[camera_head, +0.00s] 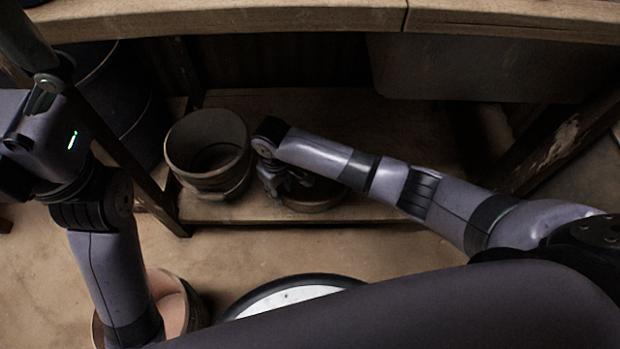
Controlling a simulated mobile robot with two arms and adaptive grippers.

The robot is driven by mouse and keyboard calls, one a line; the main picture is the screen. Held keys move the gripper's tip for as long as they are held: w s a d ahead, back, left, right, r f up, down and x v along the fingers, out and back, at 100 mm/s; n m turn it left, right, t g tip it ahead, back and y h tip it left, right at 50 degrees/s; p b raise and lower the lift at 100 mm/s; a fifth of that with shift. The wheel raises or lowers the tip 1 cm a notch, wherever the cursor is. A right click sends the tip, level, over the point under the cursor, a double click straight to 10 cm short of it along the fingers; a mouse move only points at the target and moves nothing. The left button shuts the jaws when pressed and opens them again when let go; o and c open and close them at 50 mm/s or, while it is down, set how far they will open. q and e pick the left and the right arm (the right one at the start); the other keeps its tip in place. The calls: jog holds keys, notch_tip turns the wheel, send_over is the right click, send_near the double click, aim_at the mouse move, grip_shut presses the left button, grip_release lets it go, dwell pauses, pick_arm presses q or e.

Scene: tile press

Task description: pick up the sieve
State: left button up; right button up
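A shallow round dark rim (318,203), which looks like the sieve, sits on the low wooden shelf under the table. My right forearm and wrist cover much of it. My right gripper (280,188) points down at its left side, between it and a taller round container. The fingers are small and dark here. I cannot tell whether they are open or shut, or whether they touch the rim. My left arm stands at the left edge, and its gripper does not show.
The round, wide-mouthed container (214,182) stands close left of my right gripper. The worktable edge (270,21) runs above the low shelf (235,212). Table legs flank it. A large dark drum (120,105) stands at left. A pinkish pot (177,300) and a white-topped round object (285,295) are in front.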

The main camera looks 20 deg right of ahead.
notch_tip(320, 180, down, 2)
jog(key=shift+f+b, duration=0.1)
jog(key=shift+b, duration=0.4)
grip_shut()
dwell(0.5)
